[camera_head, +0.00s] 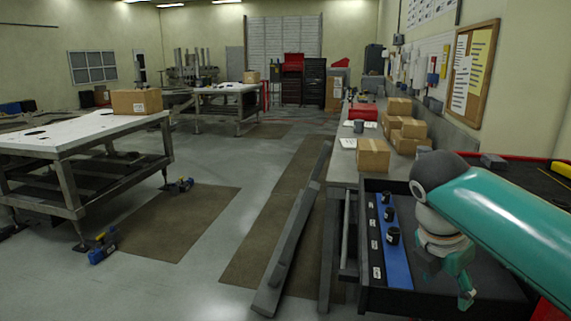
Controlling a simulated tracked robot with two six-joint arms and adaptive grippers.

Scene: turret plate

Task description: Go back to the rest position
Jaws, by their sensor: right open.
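My right arm comes in from the right edge as a large teal and grey link. My right gripper (452,278) is teal, points down and is open, with nothing seen between its fingers. It hangs over the dark tray (495,295) at the right end of the workbench, to the right of a blue strip (396,262). Small black cylinders (393,235) stand on that strip in a row, apart from the gripper. The arm link hides part of the tray. My left gripper is not in view.
Cardboard boxes (373,155) and a grey cup (358,126) stand on the workbench behind the tray. Long grey beams (290,245) lean or lie beside it. A white-topped table (75,132) stands left. Blue clamps (102,247) lie on the floor.

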